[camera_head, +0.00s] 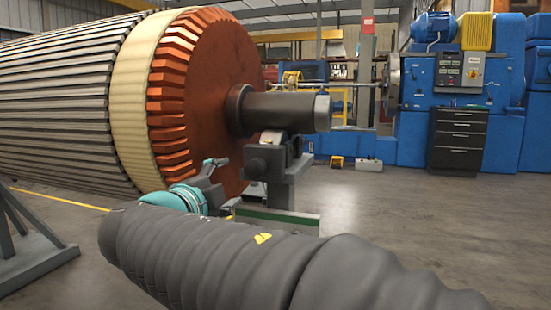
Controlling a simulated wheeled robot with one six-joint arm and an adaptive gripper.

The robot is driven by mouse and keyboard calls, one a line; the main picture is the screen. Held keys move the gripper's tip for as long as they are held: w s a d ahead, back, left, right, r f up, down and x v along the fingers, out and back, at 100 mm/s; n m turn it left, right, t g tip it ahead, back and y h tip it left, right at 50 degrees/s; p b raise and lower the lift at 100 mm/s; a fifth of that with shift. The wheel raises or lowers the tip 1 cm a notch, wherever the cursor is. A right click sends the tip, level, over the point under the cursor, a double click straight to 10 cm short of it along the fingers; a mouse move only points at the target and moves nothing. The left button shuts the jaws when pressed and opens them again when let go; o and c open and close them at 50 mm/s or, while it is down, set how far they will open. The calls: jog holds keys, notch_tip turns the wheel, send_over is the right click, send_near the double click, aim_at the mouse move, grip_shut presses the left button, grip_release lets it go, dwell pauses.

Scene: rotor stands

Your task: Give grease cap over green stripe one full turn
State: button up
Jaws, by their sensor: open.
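A dark round cap (255,168) sticks out on the left side of the grey bearing stand (282,190), below the rotor's shaft end. A green stripe (290,214) runs along the foot of that stand, below the cap. My gripper (224,170), dark with a teal band at its wrist, is open just left of the cap, with a small gap seen between them. Nothing shows between its fingers. My dark ribbed arm crosses the foreground and hides the lower part of the stand's surroundings.
The large rotor (222,75) with a copper end face fills the upper left, its shaft (285,112) over the stand. Another grey stand (30,245) is at the far left. A blue machine (420,95) and black drawer cabinet (457,140) stand behind. Floor at right is clear.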

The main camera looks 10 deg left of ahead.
jog(key=n+p, duration=0.1)
jog(key=n, duration=0.1)
jog(key=m+t+p, duration=0.5)
jog(key=m, duration=1.9)
send_near(252, 172)
jog(key=p+x, duration=0.1)
jog(key=x, duration=1)
jog(key=shift+w+p, duration=0.2)
jog(key=shift+p, duration=0.15)
